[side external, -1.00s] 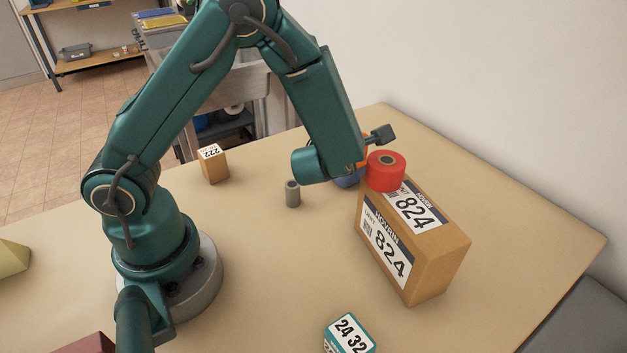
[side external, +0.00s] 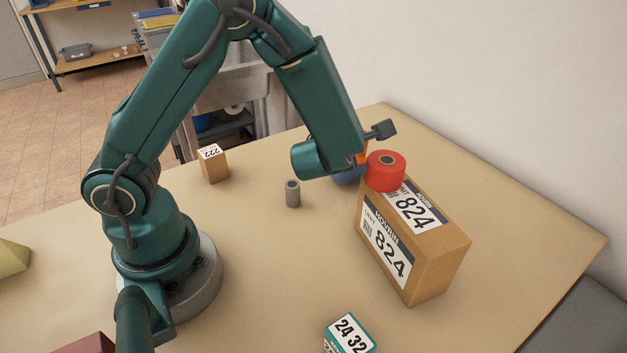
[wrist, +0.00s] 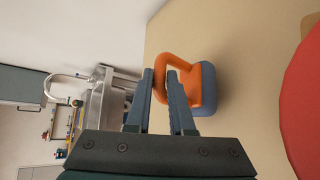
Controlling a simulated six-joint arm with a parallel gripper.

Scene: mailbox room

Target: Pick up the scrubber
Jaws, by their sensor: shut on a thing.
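The scrubber (wrist: 208,88) has an orange looped handle on a blue-grey base. In the wrist view its handle lies between the two fingers of my gripper (wrist: 160,82), which is shut on it. In the side view only bits of the scrubber (side external: 348,177) show behind my wrist, the red roll and the large box. My gripper's fingers are hidden there behind the wrist. I cannot tell from these views whether the base touches the table.
A red tape roll (side external: 385,176) sits on a large brown box (side external: 432,258) marked 824, close beside the wrist. A grey cylinder (side external: 293,196) and a small brown box (side external: 214,168) stand to the left. A teal and white box (side external: 350,334) is at the front.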

